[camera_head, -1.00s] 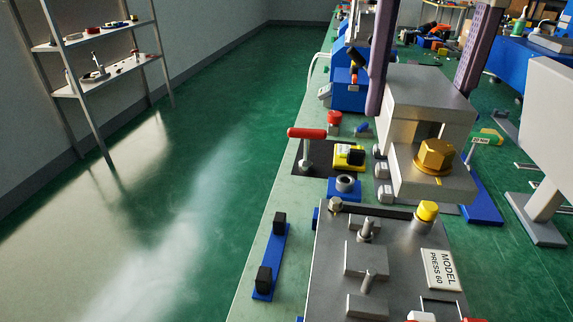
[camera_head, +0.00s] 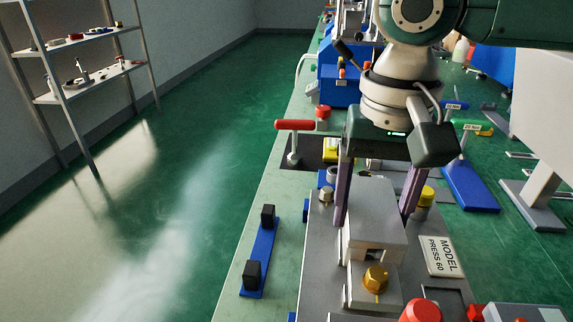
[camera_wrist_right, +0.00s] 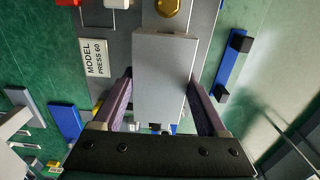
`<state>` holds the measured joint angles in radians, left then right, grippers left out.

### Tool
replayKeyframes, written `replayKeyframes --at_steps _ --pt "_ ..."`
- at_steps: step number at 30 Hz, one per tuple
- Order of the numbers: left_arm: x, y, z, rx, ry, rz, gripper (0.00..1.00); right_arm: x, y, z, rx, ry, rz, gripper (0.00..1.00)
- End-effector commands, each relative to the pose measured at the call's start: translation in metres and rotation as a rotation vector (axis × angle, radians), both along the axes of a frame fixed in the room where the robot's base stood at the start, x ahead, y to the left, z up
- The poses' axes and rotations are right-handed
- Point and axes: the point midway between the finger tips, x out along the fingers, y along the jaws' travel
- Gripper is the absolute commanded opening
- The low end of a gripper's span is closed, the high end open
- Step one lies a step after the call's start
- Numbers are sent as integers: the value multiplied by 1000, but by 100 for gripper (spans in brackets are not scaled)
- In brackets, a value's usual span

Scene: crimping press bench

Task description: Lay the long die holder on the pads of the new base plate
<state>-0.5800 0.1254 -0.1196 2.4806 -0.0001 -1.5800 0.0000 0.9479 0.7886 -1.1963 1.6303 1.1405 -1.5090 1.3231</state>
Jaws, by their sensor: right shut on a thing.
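The long die holder (camera_head: 375,240) is a grey stepped block with a brass hex bolt (camera_head: 376,280) at its near end. My right gripper (camera_head: 374,212) is shut on it, one purple finger along each side. The wrist view also shows the holder (camera_wrist_right: 165,85) between the fingers. The base plate (camera_head: 320,255) is a dark grey plate labelled MODEL PRESS 60. The holder is over the plate's middle and hides the pads and pins. Whether it touches the pads I cannot tell. My left gripper is not in view.
A blue strip with two black blocks (camera_head: 261,250) lies left of the plate. A red-handled lever (camera_head: 294,125) stands behind it. A yellow-capped post (camera_head: 426,195) is near the right finger. A red knob (camera_head: 422,311) is at the near edge. A grey monitor-like panel (camera_head: 545,90) stands right.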

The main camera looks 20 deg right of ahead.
Motion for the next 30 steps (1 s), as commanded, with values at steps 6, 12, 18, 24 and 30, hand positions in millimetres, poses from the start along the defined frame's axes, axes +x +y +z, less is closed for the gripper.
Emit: replayKeyframes --at_steps 6,12,18,24,30 --pt "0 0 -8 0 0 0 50 1 1 -24 1 -2 2 0" --pt "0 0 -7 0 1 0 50 1 1 -23 2 -3 1 0" --pt "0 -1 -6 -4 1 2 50 0 0 -27 1 0 1 77" --pt "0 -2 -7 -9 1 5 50 0 0 -27 1 -1 1 100" --pt "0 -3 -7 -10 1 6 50 0 0 -27 0 0 1 100"
